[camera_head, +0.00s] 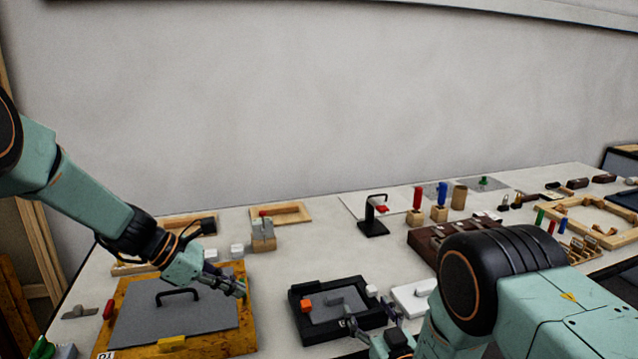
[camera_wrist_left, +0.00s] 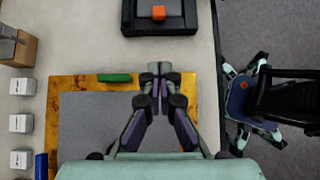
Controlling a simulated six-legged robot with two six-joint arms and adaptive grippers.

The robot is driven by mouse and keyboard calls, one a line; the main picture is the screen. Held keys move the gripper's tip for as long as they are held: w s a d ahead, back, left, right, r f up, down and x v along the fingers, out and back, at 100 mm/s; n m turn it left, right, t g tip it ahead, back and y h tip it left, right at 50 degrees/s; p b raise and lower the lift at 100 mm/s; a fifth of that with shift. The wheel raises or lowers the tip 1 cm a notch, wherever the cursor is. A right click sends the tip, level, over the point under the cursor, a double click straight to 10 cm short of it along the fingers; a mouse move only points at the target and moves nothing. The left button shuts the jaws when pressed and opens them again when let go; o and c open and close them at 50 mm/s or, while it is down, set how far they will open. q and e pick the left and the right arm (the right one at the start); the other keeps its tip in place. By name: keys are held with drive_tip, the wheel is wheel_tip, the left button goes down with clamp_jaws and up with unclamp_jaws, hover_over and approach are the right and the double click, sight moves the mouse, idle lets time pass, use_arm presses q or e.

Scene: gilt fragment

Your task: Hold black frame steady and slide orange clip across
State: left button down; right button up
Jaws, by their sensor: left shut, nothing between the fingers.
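The black frame (camera_head: 296,322) lies flat on the table in the middle of the head view, with a grey panel inside. It also shows at the top of the left wrist view (camera_wrist_left: 160,29). The small orange clip (camera_head: 307,305) sits on the frame's left side, and it shows in the left wrist view (camera_wrist_left: 158,13). My left gripper (camera_head: 241,289) is shut and empty above the right edge of the wooden board, left of the frame and apart from it. My right gripper (camera_head: 369,317) has its fingers apart at the frame's front right corner; contact cannot be told.
A yellow-brown wooden board (camera_head: 243,335) with a grey plate and black handle lies at the left. A white block (camera_head: 412,298) is right of the frame. A dark brown box (camera_head: 424,241), a black stand (camera_head: 373,226) and colored cylinders stand behind. Bare table lies behind the frame.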

drive_tip(key=o, duration=0.3)
drive_tip(key=v, duration=1.2)
drive_tip(key=x, duration=1.2)
drive_tip(key=shift+w+a, duration=0.1)
use_arm(q)
drive_tip(key=shift+x, duration=1.1)
drive_tip(key=shift+w+d+f, duration=0.15)
drive_tip(key=shift+d+f, duration=0.2)
drive_tip(key=shift+f, duration=0.05)
drive_tip(key=shift+a, duration=0.1)
